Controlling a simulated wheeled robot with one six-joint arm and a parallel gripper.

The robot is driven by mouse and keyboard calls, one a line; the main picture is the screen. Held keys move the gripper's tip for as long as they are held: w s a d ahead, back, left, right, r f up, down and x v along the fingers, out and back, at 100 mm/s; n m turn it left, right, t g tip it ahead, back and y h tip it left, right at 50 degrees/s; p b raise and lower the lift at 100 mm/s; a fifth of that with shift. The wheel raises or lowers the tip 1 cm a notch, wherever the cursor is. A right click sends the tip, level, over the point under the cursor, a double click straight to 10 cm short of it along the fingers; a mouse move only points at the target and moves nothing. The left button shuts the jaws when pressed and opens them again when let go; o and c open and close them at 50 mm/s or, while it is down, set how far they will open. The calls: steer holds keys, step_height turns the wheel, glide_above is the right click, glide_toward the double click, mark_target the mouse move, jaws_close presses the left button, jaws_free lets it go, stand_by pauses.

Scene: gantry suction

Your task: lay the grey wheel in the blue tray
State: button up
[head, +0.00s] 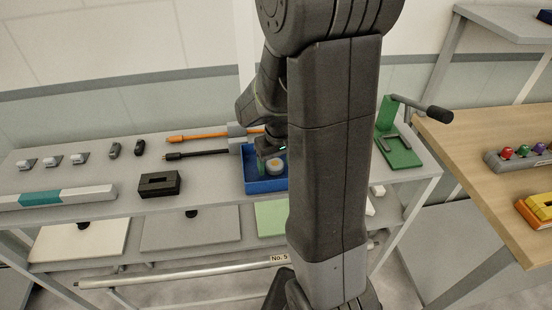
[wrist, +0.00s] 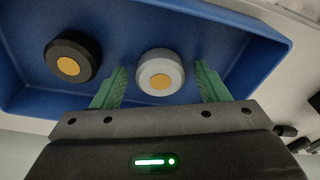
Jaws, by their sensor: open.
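The grey wheel (wrist: 161,72), with a yellow hub, is over the blue tray (wrist: 140,16) in the wrist view and appears to lie on its floor. It also shows inside the blue tray (head: 266,186) in the head view, as a pale disc (head: 275,167). A black wheel (wrist: 73,57) with an orange hub lies to its left in the tray. My gripper (wrist: 160,82) is open, with one green finger on each side of the grey wheel and a visible gap at both sides. In the head view my arm partly covers the tray.
A black block (head: 159,183) with a slot stands left of the tray on the grey table. Orange and black rod-like tools (head: 195,155) lie behind it. A green stand (head: 398,148) is at the right end.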

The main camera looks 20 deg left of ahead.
mark_target(278, 169)
step_height(278, 169, up, 12)
steer(key=s+d, duration=0.1)
steer(key=shift+d+r+b, duration=0.15)
steer(key=shift+b, duration=0.3)
steer(key=f, duration=0.8)
steer(key=w+a+f+p, duration=0.1)
steer(key=f, duration=0.3)
steer(key=shift+a, duration=0.1)
steer(key=shift+w+a+r, duration=0.1)
steer(key=shift+r, duration=1.1)
